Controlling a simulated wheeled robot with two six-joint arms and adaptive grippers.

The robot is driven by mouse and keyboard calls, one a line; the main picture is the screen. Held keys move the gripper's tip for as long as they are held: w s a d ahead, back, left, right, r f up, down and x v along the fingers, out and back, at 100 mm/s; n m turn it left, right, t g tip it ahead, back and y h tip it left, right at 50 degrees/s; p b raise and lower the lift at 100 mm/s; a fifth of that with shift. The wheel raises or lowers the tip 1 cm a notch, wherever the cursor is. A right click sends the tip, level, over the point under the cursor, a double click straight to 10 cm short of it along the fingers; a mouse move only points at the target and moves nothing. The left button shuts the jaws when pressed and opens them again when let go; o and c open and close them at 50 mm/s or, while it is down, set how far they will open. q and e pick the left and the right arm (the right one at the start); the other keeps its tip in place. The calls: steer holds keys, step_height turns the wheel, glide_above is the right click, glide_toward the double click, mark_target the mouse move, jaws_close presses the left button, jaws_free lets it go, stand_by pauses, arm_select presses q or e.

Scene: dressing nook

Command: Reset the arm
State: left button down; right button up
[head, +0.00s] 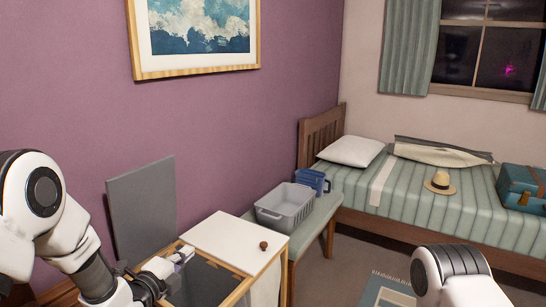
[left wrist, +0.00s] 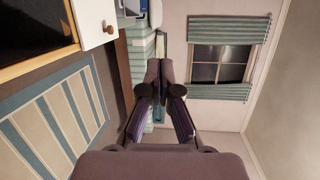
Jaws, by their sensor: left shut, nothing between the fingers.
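My left arm comes in from the left in the head view. Its gripper (head: 182,256) is over a wood-framed dark surface, next to a white panel. In the left wrist view the two dark fingers of the left gripper (left wrist: 160,70) come together at their tips, with nothing visible between them. A rounded white part of my right arm shows at the bottom right of the head view; its gripper is out of the picture.
A white panel (head: 225,237) with a brown knob (head: 263,245) lies close to the left gripper. A grey panel (head: 143,207) stands behind. A grey basket (head: 285,207) and blue container (head: 313,181) sit on a bench. The bed (head: 410,207) holds a straw hat (head: 440,183) and teal case (head: 522,188).

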arm_select(q)
steer(key=s+f+n+g+y+p, duration=0.3)
steer(key=s+f+n+g+p, duration=0.3)
steer(key=s+f, duration=1.3)
steer(key=s+a+f+n+g+y, duration=0.1)
steer(key=s+f+n+g, duration=0.2)
steer(key=s+n, duration=0.5)
steer(key=s+a+f+n+g+y, duration=0.1)
steer(key=s+n+g, duration=0.5)
steer(key=s, duration=0.8)
steer(key=a+f+n, duration=0.1)
steer(key=f+n, duration=0.1)
steer(key=n, duration=0.1)
steer(key=shift+a+g, duration=0.25)
steer(key=shift+g, duration=0.05)
steer(key=shift+s, duration=0.1)
steer(key=shift+r, duration=0.45)
